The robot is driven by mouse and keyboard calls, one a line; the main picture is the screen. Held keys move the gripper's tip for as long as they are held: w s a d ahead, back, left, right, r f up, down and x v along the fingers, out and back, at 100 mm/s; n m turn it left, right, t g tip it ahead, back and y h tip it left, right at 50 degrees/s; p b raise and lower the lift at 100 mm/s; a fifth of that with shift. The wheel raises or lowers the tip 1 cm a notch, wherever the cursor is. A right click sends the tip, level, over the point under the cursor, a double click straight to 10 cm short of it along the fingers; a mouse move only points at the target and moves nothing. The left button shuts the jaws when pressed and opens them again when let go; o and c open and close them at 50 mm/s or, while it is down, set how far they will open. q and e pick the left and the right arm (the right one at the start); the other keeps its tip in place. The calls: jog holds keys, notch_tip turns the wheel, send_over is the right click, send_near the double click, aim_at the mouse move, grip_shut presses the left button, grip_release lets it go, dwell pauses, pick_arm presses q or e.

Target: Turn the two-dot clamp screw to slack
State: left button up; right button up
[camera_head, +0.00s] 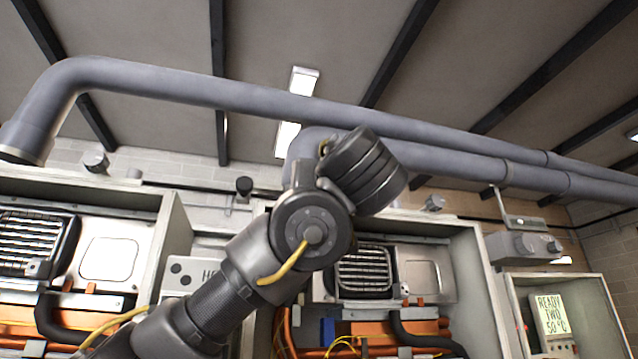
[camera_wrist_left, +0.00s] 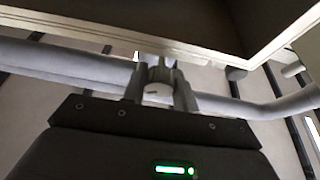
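A pale label plate (camera_head: 180,276) with two dark dots and partly covered lettering shows left of my arm in the head view. My left arm rises from the lower left, and its wrist hides the gripper there. In the left wrist view my left gripper (camera_wrist_left: 163,82) has its fingers apart, with a small grey round fitting (camera_wrist_left: 158,74) between them, in front of the pipe. The fitting may be the clamp screw; its dots do not show. I cannot tell whether the fingers touch it. My right gripper is in neither view.
Grey pipes (camera_head: 230,95) run across above the open heater cabinets (camera_head: 180,225). Small grey knobs stand along the top, one at the left (camera_head: 96,161) and one at the right (camera_head: 434,203). A lit display (camera_head: 551,314) reads READY TWO 50 °C.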

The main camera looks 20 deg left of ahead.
pick_arm(q)
jog(key=shift+c, duration=1.3)
jog(key=n+b, duration=0.1)
jog(key=n+g+y+b, duration=0.1)
jog(key=n+b, duration=0.1)
jog(key=shift+f, duration=0.3)
jog(key=n, duration=0.1)
jog(key=n+g+y+b, duration=0.1)
jog(key=n, duration=0.1)
jog(key=shift+r+y, duration=0.2)
jog(key=shift+y, duration=0.1)
jog(key=shift+r+n+g+y, duration=0.15)
jog(key=shift+n+g+y, duration=0.15)
jog(key=shift+n+g, duration=0.65)
jog(key=shift+n+t, duration=0.25)
jog(key=o, duration=0.9)
jog(key=shift+w, duration=0.2)
jog(key=shift+o, duration=0.2)
